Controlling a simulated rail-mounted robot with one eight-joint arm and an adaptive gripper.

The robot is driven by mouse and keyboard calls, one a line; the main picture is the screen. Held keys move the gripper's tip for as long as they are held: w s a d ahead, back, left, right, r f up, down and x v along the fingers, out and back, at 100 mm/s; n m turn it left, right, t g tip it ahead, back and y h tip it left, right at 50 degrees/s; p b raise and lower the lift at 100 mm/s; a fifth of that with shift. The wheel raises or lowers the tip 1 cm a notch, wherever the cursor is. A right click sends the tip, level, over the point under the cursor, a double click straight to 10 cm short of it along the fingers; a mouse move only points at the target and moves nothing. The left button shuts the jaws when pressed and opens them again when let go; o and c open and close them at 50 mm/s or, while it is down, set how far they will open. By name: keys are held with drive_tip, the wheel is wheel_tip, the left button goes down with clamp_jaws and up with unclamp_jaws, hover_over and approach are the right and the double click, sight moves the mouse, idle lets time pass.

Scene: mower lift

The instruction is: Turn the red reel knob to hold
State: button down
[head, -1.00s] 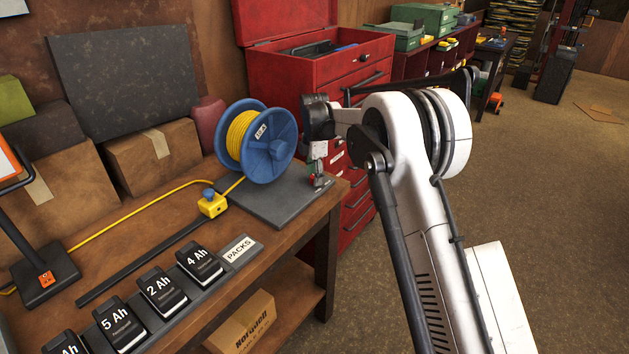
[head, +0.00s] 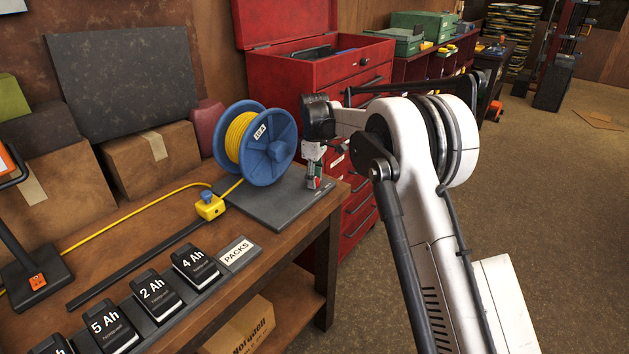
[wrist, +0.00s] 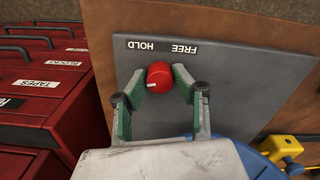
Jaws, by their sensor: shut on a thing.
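The red reel knob (wrist: 159,76) stands on a grey base plate (wrist: 230,95) in the wrist view. A white mark shows on its lower left side. The words HOLD and FREE (wrist: 163,47) are printed upside down on the plate just above it, HOLD on the left and FREE on the right. My gripper (wrist: 160,80) has its green-padded fingers on both sides of the knob and is shut on it. In the head view my gripper (head: 314,184) points down at the plate's right end, where a little red shows between the fingers. The blue reel (head: 267,146) with yellow cable stands left of it.
A red tool cabinet (head: 300,62) stands close behind my gripper. A yellow cable block (head: 210,207) and a row of battery packs (head: 153,297) lie on the bench to the left. The bench edge is just right of the plate.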

drive_tip(key=shift+m, duration=0.5)
drive_tip(key=c, duration=1.4)
unclamp_jaws()
wheel_tip(320, 180, up, 12)
drive_tip(key=shift+r, duration=0.1)
